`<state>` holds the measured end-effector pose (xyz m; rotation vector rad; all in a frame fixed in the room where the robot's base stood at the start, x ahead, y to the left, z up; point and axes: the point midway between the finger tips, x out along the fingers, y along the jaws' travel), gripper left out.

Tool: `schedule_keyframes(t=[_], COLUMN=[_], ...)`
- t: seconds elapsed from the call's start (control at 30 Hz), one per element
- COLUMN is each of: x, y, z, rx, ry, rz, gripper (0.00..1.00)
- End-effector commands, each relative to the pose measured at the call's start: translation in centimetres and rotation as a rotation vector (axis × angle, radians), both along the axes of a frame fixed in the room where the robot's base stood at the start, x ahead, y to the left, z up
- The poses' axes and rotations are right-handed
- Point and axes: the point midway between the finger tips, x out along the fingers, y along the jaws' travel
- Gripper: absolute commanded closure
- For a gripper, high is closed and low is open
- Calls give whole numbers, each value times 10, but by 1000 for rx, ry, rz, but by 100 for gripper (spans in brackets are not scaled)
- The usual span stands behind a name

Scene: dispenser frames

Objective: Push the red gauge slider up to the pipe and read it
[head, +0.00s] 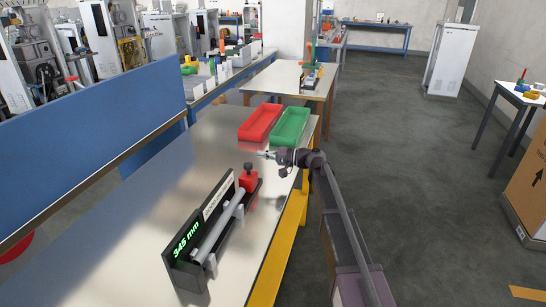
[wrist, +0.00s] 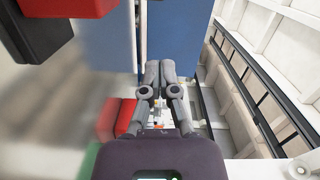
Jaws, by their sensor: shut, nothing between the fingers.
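The gauge (head: 186,249) is a dark frame on the metal table with a lit green display (head: 186,240) reading 345 mm. A grey pipe (head: 219,226) lies along it on light supports. The red slider (head: 249,179), with a knob on top, sits at the pipe's far end. I cannot tell whether it touches the pipe. My gripper (head: 264,154) is shut and empty, beyond the slider and apart from it. In the wrist view my closed fingers (wrist: 159,68) show in the middle, and a red block, likely the slider (wrist: 75,8), shows at the top left.
A red tray (head: 247,136) and a green tray (head: 305,133) lie at the table's far end, close beyond my gripper. A blue panel (head: 90,140) stands along the left side.

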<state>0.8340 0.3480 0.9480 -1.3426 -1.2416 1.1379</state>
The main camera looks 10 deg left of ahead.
Motion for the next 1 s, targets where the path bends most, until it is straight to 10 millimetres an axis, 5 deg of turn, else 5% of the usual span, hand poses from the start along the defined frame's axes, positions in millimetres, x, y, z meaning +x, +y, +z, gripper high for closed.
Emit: schedule_keyframes(t=[0.3,0.83,1.0], x=[-34,-39,-58], y=[9,10,12], z=[-5,-5,-5], rx=[0,0,0], ry=[0,0,0], rz=[0,-1,-1], gripper=[100,100,100])
